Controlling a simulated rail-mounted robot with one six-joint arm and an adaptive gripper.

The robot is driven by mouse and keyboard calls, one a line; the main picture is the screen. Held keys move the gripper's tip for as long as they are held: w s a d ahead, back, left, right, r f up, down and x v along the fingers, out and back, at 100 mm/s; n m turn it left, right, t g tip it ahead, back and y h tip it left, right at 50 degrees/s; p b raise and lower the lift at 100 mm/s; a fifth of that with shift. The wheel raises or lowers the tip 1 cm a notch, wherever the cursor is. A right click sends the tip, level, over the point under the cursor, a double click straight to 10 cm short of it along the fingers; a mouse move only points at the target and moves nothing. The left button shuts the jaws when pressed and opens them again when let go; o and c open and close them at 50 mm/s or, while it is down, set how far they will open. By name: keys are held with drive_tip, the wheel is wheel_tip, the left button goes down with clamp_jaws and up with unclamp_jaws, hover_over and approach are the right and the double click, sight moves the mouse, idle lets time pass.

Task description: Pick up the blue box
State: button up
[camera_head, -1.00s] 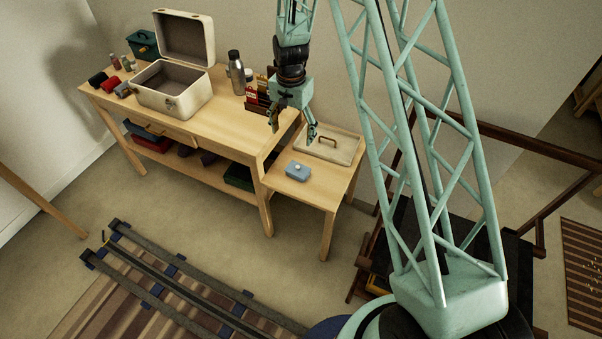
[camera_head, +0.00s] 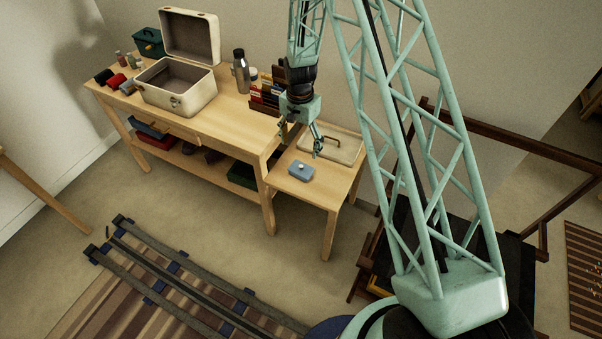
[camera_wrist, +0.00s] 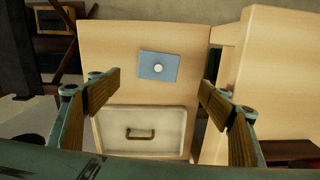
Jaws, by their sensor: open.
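The blue box (camera_head: 301,170) is small and flat with a round white knob on top. It lies on the low side table (camera_head: 326,192), near its front left. In the wrist view the blue box (camera_wrist: 158,66) lies beyond my fingertips, roughly midway between them. My gripper (camera_head: 299,143) hangs above the table's back left part, open and empty, with its fingers spread wide. In the wrist view its two wood-toned fingers (camera_wrist: 160,91) frame the scene left and right. It is apart from the box.
A cream lid with a handle (camera_head: 343,146) lies behind the box on the side table. The taller workbench (camera_head: 235,117) adjoins at left, holding an open cream case (camera_head: 200,95), a metal bottle (camera_head: 240,72) and a rack of small items (camera_head: 264,101).

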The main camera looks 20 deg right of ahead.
sight(301, 166)
drive_tip(key=shift+f+b, duration=0.5)
drive_tip(key=shift+f, duration=3.75)
drive_tip(key=shift+f, duration=0.1)
drive_tip(key=shift+s+d+f+b, duration=0.1)
drive_tip(key=shift+f+b, duration=0.05)
drive_tip(key=shift+f, duration=0.6)
drive_tip(key=shift+s+f+b, duration=0.1)
drive_tip(key=shift+f+b, duration=0.05)
drive_tip(key=shift+f, duration=1.6)
drive_tip(key=shift+c, duration=0.6)
drive_tip(key=c, duration=0.8)
